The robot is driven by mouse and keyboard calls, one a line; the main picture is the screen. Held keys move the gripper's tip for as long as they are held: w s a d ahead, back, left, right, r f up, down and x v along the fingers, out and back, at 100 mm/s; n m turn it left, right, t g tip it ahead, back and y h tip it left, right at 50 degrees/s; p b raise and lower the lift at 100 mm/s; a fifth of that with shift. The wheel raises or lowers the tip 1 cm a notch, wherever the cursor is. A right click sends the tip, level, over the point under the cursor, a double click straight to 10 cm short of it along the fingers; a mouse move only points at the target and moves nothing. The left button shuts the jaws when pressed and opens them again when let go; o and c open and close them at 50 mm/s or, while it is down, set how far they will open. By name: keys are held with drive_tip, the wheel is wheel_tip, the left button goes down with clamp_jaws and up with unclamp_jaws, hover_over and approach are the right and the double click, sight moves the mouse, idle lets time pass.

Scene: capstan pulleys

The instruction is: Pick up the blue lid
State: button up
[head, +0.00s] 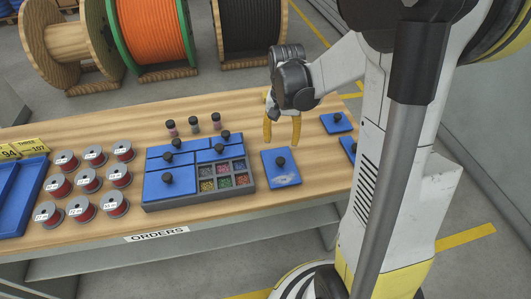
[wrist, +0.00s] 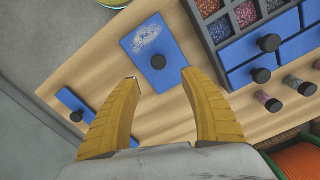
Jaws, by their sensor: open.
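A loose blue lid (head: 281,178) with a black knob and a pale scuffed patch lies flat on the table, right of the organizer box. It also shows in the wrist view (wrist: 140,42), beyond my fingertips. My gripper (head: 282,142) has yellow fingers, spread apart and empty. It is above the table, and its tips show just behind the lid in the head view. In the wrist view the gripper (wrist: 160,76) has the lid's knob slightly above the gap between its tips. Other blue lids cover parts of the organizer box (head: 200,199).
More blue lids lie at the table's right, one at the back (head: 328,121) and one partly hidden by my body (head: 347,144). Small dark-capped vials (head: 194,124) stand behind the box. Labelled spools (head: 88,182) and a blue tray (head: 30,205) are at left.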

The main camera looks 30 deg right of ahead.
sight(281, 160)
wheel_tip(281, 160, down, 5)
drive_tip(key=shift+f+b, duration=0.1)
drive_tip(key=shift+b, duration=0.8)
wheel_tip(281, 160, down, 5)
drive_tip(key=b, duration=0.3)
drive_tip(key=shift+s+f, duration=0.15)
drive_tip(key=shift+f, duration=0.05)
drive_tip(key=shift+r, duration=0.15)
clamp_jaws()
